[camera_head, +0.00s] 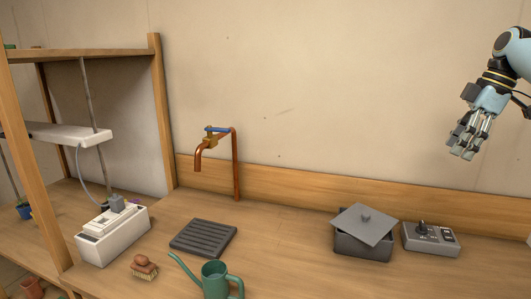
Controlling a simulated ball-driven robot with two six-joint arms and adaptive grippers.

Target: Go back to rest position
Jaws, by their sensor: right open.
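My right gripper (464,152) hangs at the upper right of the head view, fingers pointing down and a little left. It is open and empty, high above the counter and in front of the wall. The grey box and the control box are below it, well apart from it. My left gripper is not in view.
The wooden counter (290,240) holds a green watering can (215,280), a brush (144,267), a dark slatted drain (204,238), a grey box with a tilted lid (365,225) and a control box (430,239). A copper tap (235,165) stands behind. A wooden shelf (160,110) rises left, by a white box (113,236).

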